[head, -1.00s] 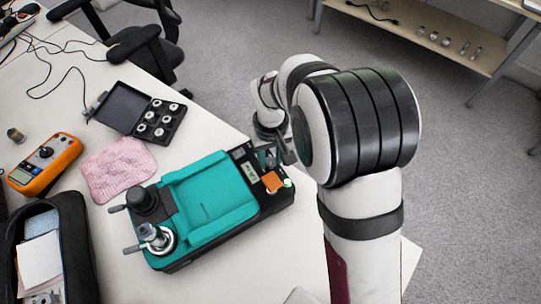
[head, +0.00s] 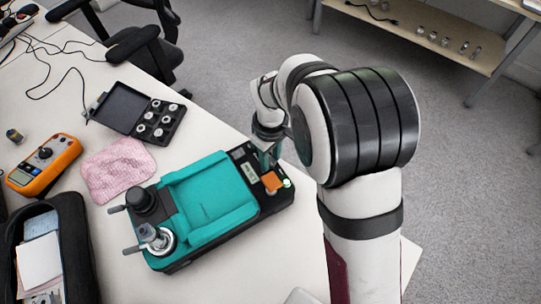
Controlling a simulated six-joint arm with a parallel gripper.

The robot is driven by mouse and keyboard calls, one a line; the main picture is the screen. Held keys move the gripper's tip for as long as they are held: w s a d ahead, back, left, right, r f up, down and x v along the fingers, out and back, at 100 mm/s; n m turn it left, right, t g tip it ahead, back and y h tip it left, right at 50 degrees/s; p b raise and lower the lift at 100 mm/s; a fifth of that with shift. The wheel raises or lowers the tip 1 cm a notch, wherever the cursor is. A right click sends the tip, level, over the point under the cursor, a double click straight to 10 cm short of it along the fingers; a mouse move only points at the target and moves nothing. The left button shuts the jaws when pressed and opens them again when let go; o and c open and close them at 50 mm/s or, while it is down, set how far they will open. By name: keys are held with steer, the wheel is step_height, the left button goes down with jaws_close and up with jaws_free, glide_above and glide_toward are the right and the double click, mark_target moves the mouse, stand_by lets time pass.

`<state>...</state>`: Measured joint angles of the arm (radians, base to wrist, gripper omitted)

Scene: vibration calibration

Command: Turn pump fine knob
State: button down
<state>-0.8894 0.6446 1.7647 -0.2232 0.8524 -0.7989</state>
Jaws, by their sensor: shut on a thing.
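The teal and black calibration unit (head: 205,205) lies on the white table. Its black end panel (head: 251,172) carries small displays and an orange part (head: 272,182). At the left end stand a black knob (head: 143,200) and a silver cylinder with a handle (head: 155,238). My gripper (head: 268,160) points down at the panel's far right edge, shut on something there. The held part is hidden by the fingers and too small to make out; I cannot tell whether it is the pump fine knob.
An open black case of round weights (head: 150,118), a pink cloth (head: 117,170), an orange multimeter (head: 44,165) and a black bag (head: 55,250) lie left of the unit. Bare table shows in front of it.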

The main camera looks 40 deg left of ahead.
mark_target(271, 162)
stand_by(0.3)
steer(key=c, duration=0.5)
jaws_free()
steer(key=shift+r, duration=0.1)
step_height(271, 162, up, 16)
steer(key=shift+f, duration=0.2)
